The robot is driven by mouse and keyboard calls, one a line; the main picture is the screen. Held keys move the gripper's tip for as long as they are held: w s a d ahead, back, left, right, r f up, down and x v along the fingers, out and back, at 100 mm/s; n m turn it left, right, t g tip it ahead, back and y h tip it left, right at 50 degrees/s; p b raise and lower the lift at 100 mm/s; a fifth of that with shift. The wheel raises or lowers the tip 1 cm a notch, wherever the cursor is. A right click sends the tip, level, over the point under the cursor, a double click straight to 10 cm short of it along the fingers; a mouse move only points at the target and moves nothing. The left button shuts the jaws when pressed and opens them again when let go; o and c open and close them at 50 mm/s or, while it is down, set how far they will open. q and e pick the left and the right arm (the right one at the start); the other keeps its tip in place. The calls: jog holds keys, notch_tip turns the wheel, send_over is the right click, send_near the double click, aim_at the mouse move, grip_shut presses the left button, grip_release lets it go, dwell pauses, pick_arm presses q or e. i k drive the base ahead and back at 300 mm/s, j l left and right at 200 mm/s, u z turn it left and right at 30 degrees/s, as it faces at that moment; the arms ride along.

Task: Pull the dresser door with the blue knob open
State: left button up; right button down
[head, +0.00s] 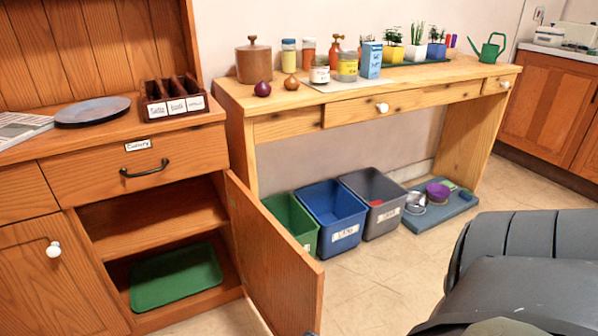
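The wooden dresser (190,150) stands at the left. Its right-hand door (270,255) is swung wide open toward me, hinged on its right side. I see what looks like the door's inner face; no blue knob shows, and its outer face is hidden. The open compartment shows a shelf (150,222) and a green tray (176,275) on its floor. The dresser's left door (62,290) is shut and has a white knob (53,249). My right arm fills the lower right, but its gripper is not visible. My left gripper is out of view.
A drawer with a dark handle (144,169) is shut above the opening. Green (291,222), blue (328,218) and grey (374,203) bins stand beyond the door, under a wooden bench (440,85). Floor is clear between the bins and my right arm.

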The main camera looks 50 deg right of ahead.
aim_at(284, 283)
jog(key=k+l+u, duration=0.1)
jog(key=l, duration=0.25)
jog(key=k+l+u, duration=0.1)
jog(key=l, duration=0.25)
jog(key=k+l, duration=0.1)
jog(key=l, duration=0.25)
jog(key=k+l+u, duration=0.15)
jog(key=l, duration=0.2)
jog(key=k+l+u, duration=0.15)
jog(key=l, duration=0.2)
jog(key=l+u, duration=0.15)
jog(key=l, duration=0.2)
jog(key=k+l+u, duration=0.2)
jog(key=l, duration=0.15)
jog(key=l+u, duration=0.25)
jog(key=l, duration=0.3)
jog(key=k+l+u, duration=0.25)
jog(key=l, duration=0.25)
jog(key=i, duration=0.1)
